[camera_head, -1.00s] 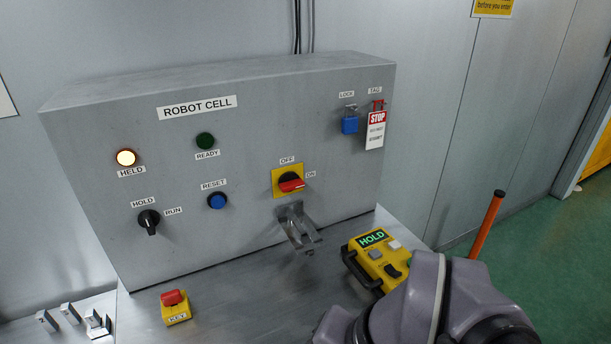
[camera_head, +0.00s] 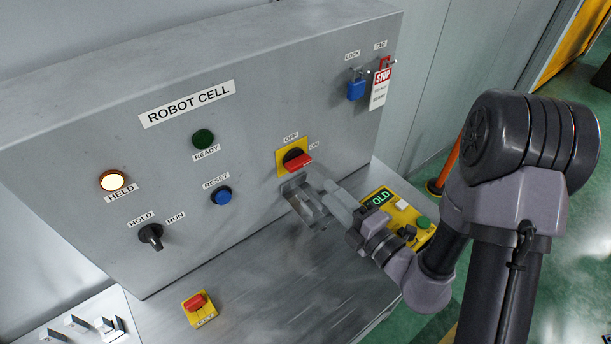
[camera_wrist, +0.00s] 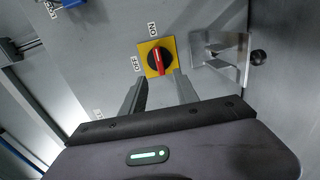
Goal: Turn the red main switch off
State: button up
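The red main switch (camera_head: 298,162) sits on a yellow plate on the grey panel. Its red handle points right, toward the ON label, with OFF above it. In the wrist view the switch (camera_wrist: 158,60) is just beyond the fingertips, its handle lined up with the ON label. My gripper (camera_head: 322,186) is in front of the panel, just below and right of the switch. In the wrist view my gripper (camera_wrist: 159,78) has its two fingers apart with nothing between them, and no contact with the handle is visible.
A yellow pendant (camera_head: 400,215) lies on the bench under my arm. A blue padlock (camera_head: 355,88) and STOP tag (camera_head: 380,88) hang at the panel's upper right. The HELD lamp (camera_head: 112,181) is lit.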

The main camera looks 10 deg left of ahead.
aim_at(302, 166)
jog(key=p+x, duration=0.1)
jog(key=x, duration=1)
jog(key=shift+r, duration=0.1)
grip_shut()
